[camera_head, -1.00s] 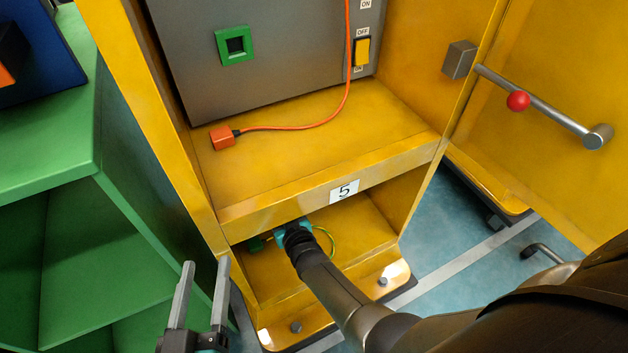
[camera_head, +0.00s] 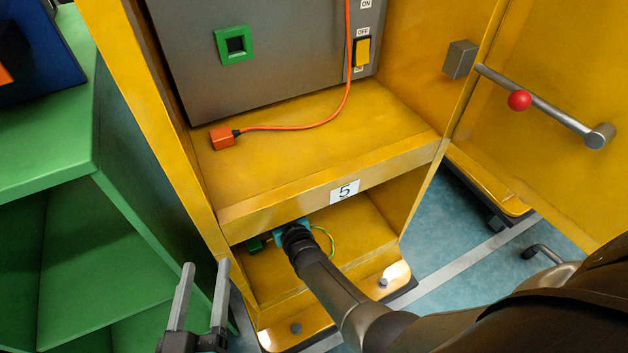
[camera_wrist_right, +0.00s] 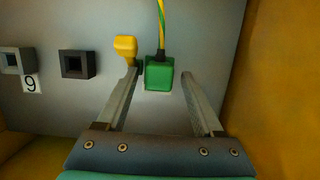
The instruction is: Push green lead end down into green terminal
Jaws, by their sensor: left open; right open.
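In the right wrist view a green block (camera_wrist_right: 159,75) with a green-yellow wire (camera_wrist_right: 161,25) running from its top lies between the fingertips of my right gripper (camera_wrist_right: 160,73). The fingers are open, with a gap to the block on the right. I take this block for the lead end; no separate terminal can be made out. In the head view my right gripper (camera_head: 291,232) reaches into the lower compartment, its fingers hidden. My left gripper (camera_head: 206,266) is open and empty outside the cabinet.
A yellow knob (camera_wrist_right: 125,47) stands close beside the left finger. The yellow cabinet's number 5 ledge (camera_head: 344,192) is above my right arm. An orange plug (camera_head: 221,138) lies on the upper shelf. A green shelf unit (camera_head: 60,180) stands left.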

